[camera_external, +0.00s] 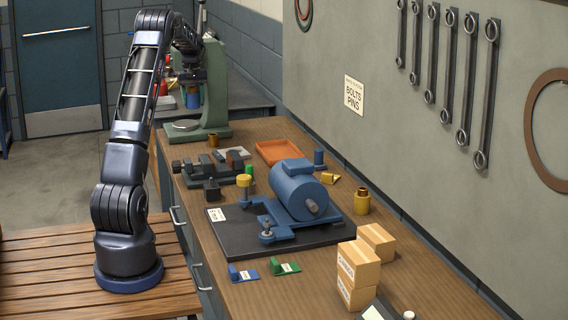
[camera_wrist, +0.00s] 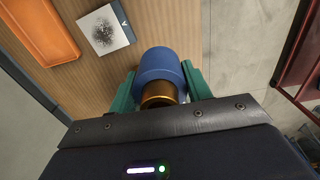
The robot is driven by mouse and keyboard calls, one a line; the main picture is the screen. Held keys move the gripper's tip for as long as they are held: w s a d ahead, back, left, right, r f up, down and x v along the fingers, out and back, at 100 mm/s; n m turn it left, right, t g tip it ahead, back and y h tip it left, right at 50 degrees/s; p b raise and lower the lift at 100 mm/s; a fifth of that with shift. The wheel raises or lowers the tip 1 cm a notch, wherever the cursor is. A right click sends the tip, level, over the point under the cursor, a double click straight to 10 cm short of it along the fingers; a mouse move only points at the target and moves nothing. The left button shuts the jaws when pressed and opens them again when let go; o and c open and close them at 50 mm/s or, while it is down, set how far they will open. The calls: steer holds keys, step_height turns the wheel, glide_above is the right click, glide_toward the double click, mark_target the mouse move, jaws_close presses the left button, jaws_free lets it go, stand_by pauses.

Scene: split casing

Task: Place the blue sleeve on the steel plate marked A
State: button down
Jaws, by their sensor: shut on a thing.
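My gripper (camera_wrist: 162,85) is shut on the blue sleeve (camera_wrist: 160,64), with a green finger on each side of it. A brass-coloured band (camera_wrist: 158,93) shows at the sleeve's end nearer my palm. In the external view the sleeve (camera_external: 193,98) is held in the air in front of the green press, and my gripper (camera_external: 191,84) is small and partly lost against it. The steel plate marked A (camera_wrist: 104,31) lies on the bench, up and left of the sleeve in the wrist view. It also appears as a light plate (camera_external: 236,153) in the external view, apart from the sleeve.
An orange tray (camera_wrist: 42,28) lies left of the plate in the wrist view. The green press (camera_external: 215,85) stands at the bench's far end. Dark blocks (camera_external: 200,170) lie near the plate, and a blue motor (camera_external: 298,190) sits on a dark base. Boxes stand at the near end.

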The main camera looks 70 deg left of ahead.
steer(key=w+d+r, duration=0.1)
steer(key=w+d, duration=0.3)
steer(key=w, duration=0.9)
steer(key=f, duration=1.9)
steer(key=shift+w+a+f, duration=0.2)
steer(key=shift+w, duration=0.1)
steer(key=shift+f, duration=0.15)
steer(key=c, duration=0.6)
jaws_free()
steer(key=shift+c, duration=0.2)
step_height(320, 180, up, 12)
